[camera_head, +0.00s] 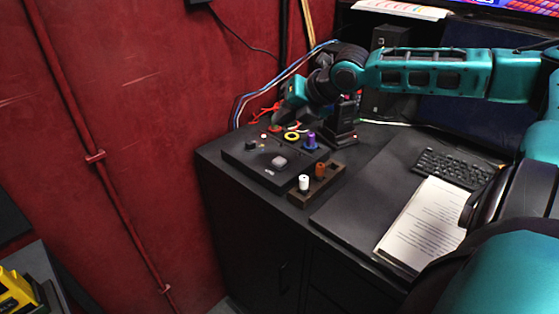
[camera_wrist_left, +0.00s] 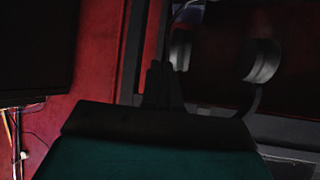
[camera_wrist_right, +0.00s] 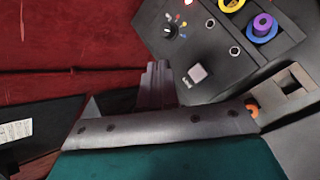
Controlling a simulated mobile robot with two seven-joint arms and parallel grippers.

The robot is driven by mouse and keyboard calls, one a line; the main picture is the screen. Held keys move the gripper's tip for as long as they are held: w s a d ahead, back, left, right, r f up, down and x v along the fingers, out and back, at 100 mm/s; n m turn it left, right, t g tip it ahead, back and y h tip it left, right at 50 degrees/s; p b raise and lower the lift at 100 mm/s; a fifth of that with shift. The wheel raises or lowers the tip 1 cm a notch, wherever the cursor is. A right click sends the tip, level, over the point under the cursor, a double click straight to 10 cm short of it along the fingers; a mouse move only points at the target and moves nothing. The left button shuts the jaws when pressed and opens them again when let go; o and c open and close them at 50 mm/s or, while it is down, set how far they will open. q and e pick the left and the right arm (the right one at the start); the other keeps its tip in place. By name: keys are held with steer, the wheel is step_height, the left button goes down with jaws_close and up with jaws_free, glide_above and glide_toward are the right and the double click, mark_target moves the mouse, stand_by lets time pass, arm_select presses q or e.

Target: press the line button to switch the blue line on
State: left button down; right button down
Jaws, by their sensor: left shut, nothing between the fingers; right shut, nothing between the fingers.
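A black control panel (camera_head: 262,170) lies on the dark cabinet top. Its pale grey square button (camera_head: 279,161), with small lettering beside it, also shows in the right wrist view (camera_wrist_right: 196,73); I take it as the line button. My right gripper (camera_head: 277,122) is over the far edge of the panel, beyond the button and apart from it. In the right wrist view its shut, empty fingers (camera_wrist_right: 156,78) lie left of the button. My left gripper (camera_wrist_left: 160,82) is shut and empty in the left wrist view, away from the panel. I cannot make out a blue line.
The panel also has a knob (camera_wrist_right: 171,31), a yellow ring (camera_head: 292,136) and a purple spool (camera_head: 310,141). A brown holder (camera_head: 327,183) with white and orange pegs stands beside it. A keyboard (camera_head: 453,168) and papers (camera_head: 424,222) lie to the right. A red wall (camera_head: 140,130) is left.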

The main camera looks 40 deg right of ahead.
mark_target(283, 161)
step_height(283, 161, down, 8)
steer(key=b, duration=0.5)
steer(key=shift+r+b, duration=0.25)
steer(key=shift+b, duration=0.1)
steer(key=shift+f, duration=0.1)
stand_by(1.3)
steer(key=shift+f, duration=0.15)
steer(key=shift+f+b, duration=0.35)
steer(key=shift+b, duration=0.05)
